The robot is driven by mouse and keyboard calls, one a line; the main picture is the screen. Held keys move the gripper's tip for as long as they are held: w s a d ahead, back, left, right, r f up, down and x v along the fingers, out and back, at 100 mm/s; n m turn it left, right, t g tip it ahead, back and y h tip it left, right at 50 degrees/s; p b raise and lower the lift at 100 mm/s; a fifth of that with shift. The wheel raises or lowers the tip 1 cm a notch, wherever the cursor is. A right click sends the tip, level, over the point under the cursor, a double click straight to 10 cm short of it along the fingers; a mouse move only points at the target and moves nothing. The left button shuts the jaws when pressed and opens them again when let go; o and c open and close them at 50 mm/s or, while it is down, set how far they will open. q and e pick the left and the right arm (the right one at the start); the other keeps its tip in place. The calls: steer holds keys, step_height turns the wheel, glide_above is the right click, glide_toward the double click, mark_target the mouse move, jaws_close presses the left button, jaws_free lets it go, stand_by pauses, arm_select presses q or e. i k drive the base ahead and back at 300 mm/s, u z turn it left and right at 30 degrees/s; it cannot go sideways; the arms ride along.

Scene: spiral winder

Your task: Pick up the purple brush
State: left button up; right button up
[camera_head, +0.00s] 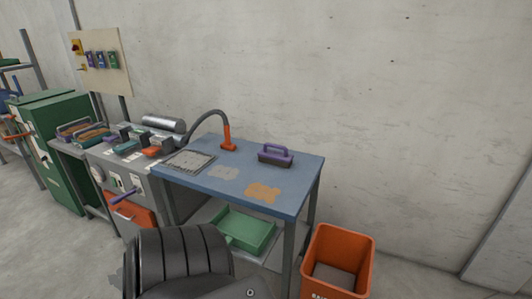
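The purple brush (276,154) lies on the blue tabletop (300,170), towards its back right. It has a purple arched handle on top and a dark body below, and stands apart from the other things on the table. Neither of my grippers is in view. Nothing covers the brush from this angle.
An orange nozzle (227,137) on a dark hose stands at the table's back edge. A grey mesh plate (188,161) lies at the left. An orange bin (338,261) stands at the front right, and a green tray (246,230) is on the shelf below.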

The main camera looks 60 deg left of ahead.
mark_target(282, 160)
steer(key=u, duration=0.65)
steer(key=i, duration=0.65)
steer(key=u, duration=0.8)
